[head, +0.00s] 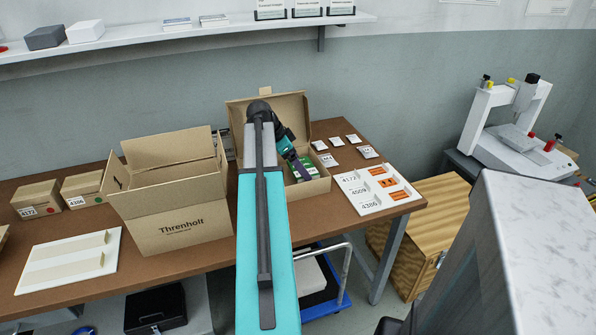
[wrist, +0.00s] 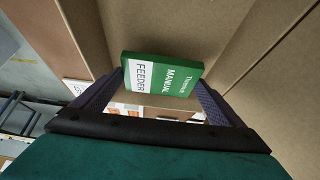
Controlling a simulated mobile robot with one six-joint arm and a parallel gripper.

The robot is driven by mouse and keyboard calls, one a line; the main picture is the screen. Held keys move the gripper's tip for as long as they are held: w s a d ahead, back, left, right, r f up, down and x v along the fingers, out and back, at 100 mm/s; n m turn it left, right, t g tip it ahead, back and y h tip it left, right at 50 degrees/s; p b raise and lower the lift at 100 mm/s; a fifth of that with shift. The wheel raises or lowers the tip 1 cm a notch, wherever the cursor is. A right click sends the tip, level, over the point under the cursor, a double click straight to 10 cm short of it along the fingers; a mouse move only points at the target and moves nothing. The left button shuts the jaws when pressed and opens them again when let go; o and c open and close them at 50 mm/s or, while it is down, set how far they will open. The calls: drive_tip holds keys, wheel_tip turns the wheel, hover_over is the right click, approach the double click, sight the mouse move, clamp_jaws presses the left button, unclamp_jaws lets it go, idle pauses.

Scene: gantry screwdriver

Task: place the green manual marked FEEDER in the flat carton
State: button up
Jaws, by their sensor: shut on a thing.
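The green manual (wrist: 165,75) has a white band reading FEEDER. In the wrist view it sits between the two fingers of my gripper (wrist: 158,98), which is shut on it. The flat carton (head: 318,185) is the open cardboard box with a raised lid at the back right of the table. In the head view my gripper (head: 303,172) is at this carton, and the green manual (head: 301,169) shows within its walls. My arm hides the carton's left part. I cannot tell whether the manual touches the carton's floor.
A tall open Threnholt carton (head: 183,228) stands left of my arm. Small white packets (head: 328,160) lie right of the flat carton, with a white board of orange pieces (head: 350,190) in front. Two small boxes (head: 38,199) and a white panel (head: 70,262) are at left.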

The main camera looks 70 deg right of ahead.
drive_tip(key=shift+f, duration=1.5)
drive_tip(key=shift+f, duration=0.15)
drive_tip(key=o, duration=0.9)
drive_tip(key=shift+v, duration=6.15)
